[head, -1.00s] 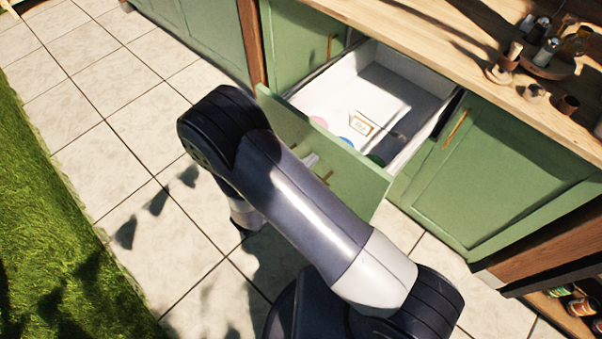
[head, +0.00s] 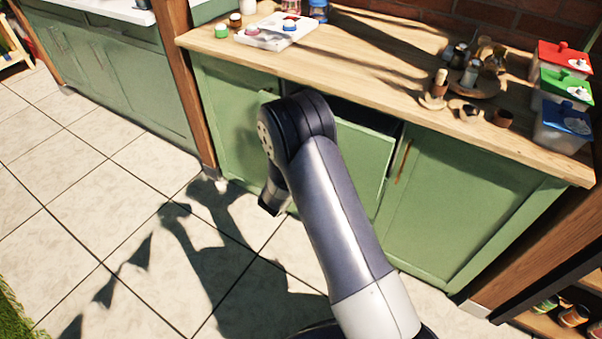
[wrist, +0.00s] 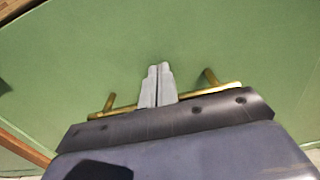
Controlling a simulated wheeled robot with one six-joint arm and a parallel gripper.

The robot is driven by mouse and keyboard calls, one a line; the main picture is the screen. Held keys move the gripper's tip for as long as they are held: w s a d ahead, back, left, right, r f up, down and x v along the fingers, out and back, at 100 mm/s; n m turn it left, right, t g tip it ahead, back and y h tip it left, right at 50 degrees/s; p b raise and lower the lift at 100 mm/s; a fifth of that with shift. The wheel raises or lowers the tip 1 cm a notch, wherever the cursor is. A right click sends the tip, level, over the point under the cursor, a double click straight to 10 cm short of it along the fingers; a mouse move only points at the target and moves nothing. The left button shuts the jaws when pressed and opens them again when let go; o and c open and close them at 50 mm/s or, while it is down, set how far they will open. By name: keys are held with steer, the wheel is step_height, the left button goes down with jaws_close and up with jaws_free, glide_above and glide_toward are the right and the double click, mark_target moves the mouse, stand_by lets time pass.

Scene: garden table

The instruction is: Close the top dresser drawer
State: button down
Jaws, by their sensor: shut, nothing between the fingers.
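The green drawer front (head: 372,150) under the counter top stands out a little, with a narrow dark gap above it, so the drawer is slightly open. My arm hides much of its left part in the head view. In the wrist view the green front (wrist: 215,40) fills most of the picture. Its brass handle (wrist: 222,88) runs across it behind my gripper. My gripper (wrist: 158,69) is shut and empty, with its fingertips at the green front, just past the handle bar; I cannot tell whether they touch. The fingers are hidden in the head view.
The wooden counter (head: 385,75) above carries a white tray (head: 272,32), a round board (head: 478,85) with small jars, and several coloured lidded boxes (head: 562,90). A green cabinet door (head: 455,195) is to the right. The tiled floor (head: 70,200) at left is free.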

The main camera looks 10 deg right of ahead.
steer(key=b+x, duration=0.3)
steer(key=x, duration=0.8)
steer(key=shift+r, duration=0.15)
steer(key=shift+d+r, duration=0.1)
